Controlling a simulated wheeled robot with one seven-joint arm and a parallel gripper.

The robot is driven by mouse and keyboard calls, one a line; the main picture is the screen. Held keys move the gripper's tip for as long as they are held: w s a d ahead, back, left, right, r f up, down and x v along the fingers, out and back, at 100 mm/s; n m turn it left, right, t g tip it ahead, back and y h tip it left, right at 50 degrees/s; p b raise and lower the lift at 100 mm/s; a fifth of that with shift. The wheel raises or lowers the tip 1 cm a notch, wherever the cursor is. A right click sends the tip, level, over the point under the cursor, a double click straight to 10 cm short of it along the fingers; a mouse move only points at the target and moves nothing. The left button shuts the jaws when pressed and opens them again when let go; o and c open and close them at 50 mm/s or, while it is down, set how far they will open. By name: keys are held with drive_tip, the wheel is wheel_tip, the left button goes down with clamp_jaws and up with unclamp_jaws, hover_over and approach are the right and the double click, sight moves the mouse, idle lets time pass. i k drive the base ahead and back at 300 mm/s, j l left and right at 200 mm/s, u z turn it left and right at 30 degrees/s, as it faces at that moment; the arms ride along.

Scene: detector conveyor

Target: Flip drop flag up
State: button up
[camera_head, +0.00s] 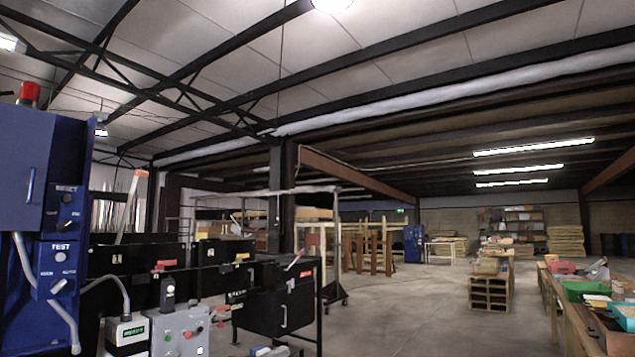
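I cannot tell for certain which part is the drop flag. A slim pale bar with an orange-red tip (131,205) stands tilted up behind the control boxes on the left. A smaller pale bar with a red end (293,260) slants above a black bin (275,310) near the middle. A blue control cabinet (50,190) at the left edge carries switches, a TEST button and a red lamp on top. My gripper is not in view.
A grey control box (181,332) and a white-and-green device (127,335) stand at the lower left. Black machinery fills the left side. Wooden crates (489,290) and a cluttered bench (575,325) stand at the right. The concrete floor between is clear.

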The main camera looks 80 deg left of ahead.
sight(138, 173)
drive_tip(key=j+u, duration=0.1)
drive_tip(key=u, duration=0.35)
drive_tip(key=j+u, duration=0.1)
drive_tip(key=u, duration=0.3)
drive_tip(key=j+u, duration=0.1)
drive_tip(key=u, duration=0.35)
drive_tip(key=j+u, duration=0.1)
drive_tip(key=u, duration=0.35)
drive_tip(key=i+j+u, duration=0.1)
drive_tip(key=u, duration=0.3)
drive_tip(key=i+j+u, duration=0.15)
drive_tip(key=u, duration=0.25)
drive_tip(key=i+j+u, duration=0.2)
drive_tip(key=u, duration=0.15)
drive_tip(key=i+j+u, duration=0.1)
drive_tip(key=u, duration=0.3)
drive_tip(key=i+u, duration=0.2)
drive_tip(key=i, duration=0.75)
